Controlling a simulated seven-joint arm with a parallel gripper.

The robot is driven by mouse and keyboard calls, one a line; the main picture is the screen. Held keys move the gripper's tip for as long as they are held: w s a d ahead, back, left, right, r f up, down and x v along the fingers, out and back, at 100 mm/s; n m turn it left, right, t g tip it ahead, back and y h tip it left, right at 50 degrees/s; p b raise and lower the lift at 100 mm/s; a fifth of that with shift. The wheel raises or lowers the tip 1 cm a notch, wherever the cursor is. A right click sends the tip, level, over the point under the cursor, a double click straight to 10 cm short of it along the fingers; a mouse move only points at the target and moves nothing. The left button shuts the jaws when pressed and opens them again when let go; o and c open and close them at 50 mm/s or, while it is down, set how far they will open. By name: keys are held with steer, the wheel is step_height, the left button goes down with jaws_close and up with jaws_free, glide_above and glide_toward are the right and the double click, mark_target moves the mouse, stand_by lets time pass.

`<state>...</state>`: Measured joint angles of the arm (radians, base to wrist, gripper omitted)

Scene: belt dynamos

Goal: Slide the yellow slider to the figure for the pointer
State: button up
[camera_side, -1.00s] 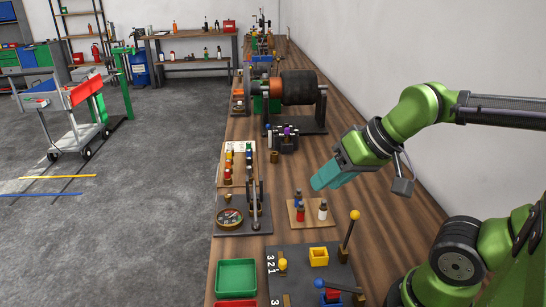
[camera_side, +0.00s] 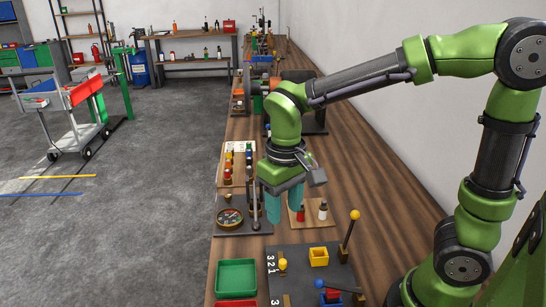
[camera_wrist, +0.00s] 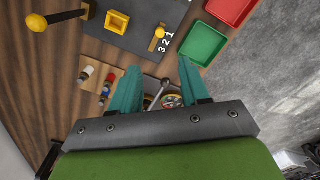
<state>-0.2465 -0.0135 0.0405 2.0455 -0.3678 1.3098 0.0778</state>
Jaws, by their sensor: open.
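The yellow slider (camera_side: 283,264) is a small round yellow knob on a dark panel (camera_side: 295,252), beside white figures 3, 2, 1 (camera_side: 271,264). I cannot tell exactly which figure it lines up with. It also shows in the wrist view (camera_wrist: 160,31). The round dial (camera_side: 230,217) with coloured sectors stands on a grey plate behind the panel. It is partly hidden in the wrist view (camera_wrist: 173,100), and I cannot read its pointer. My gripper (camera_side: 285,208) is open and empty, with teal fingers pointing down near the dial's plate, beyond the slider panel.
A tall yellow-topped lever (camera_side: 354,215) and a yellow open box (camera_side: 318,257) stand on the panel's right. A small wooden board with bottles (camera_side: 322,210) is right of my fingers. A green tray (camera_side: 236,277) lies left of the panel. Bare bench lies farther right.

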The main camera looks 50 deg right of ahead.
mark_target(283, 262)
step_height(283, 262, down, 15)
steer(key=shift+r, duration=0.1)
steer(key=shift+c, duration=0.3)
jaws_close()
